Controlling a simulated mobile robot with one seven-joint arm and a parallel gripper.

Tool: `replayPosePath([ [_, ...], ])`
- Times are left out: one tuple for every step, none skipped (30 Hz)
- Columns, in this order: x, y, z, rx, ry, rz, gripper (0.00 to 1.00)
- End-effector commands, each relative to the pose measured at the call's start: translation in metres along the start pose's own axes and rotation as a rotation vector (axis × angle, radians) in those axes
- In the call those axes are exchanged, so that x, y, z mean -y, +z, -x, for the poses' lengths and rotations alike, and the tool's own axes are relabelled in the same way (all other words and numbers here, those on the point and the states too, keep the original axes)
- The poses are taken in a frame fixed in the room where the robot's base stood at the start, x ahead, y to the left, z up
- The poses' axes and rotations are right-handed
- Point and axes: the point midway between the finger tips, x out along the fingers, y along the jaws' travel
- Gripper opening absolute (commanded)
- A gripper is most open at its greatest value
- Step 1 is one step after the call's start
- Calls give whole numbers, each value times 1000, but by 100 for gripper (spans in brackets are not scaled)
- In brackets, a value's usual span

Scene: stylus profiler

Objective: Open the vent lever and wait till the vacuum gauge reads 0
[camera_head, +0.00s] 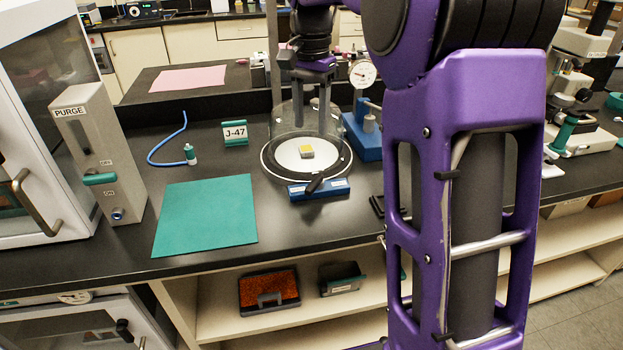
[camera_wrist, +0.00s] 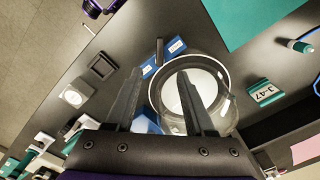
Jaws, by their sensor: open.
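The vent lever (camera_head: 315,183) is a short black handle on a blue base with a white label on each side, at the front of the glass bell jar (camera_head: 285,122). It also shows in the wrist view (camera_wrist: 160,50).
A blue unit (camera_head: 364,132) stands right of the jar. A PURGE box (camera_head: 100,150) stands at far left. My purple arm hides part of the bench's right side.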

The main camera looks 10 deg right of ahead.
Motion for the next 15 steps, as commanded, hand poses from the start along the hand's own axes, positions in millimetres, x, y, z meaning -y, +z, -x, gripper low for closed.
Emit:
replayPosePath([
  [-1, 1, -13, 3, 3, -1, 54],
  [-1, 1, -19, 3, 3, -1, 54],
  [-1, 1, -28, 4, 4, -1, 54],
  [-1, 0, -34, 3, 3, -1, 54],
  [-1, 1, -41, 3, 3, -2, 54],
  [-1, 1, -50, 3, 2, -2, 54],
  [-1, 1, -56, 3, 3, -2, 54],
  [-1, 1, -63, 3, 2, -2, 54],
  [-1, 1, -72, 3, 3, -2, 54],
  [-1, 1, -78, 3, 3, -2, 54],
  [-1, 1, -85, 3, 3, -2, 54],
  [-1, 1, -94, 3, 3, -2, 54],
  [-1, 1, -100, 3, 3, -2, 54],
  [-1, 1, -106, 2, 2, -2, 54],
  [-1, 1, -114, 3, 3, -2, 54],
])
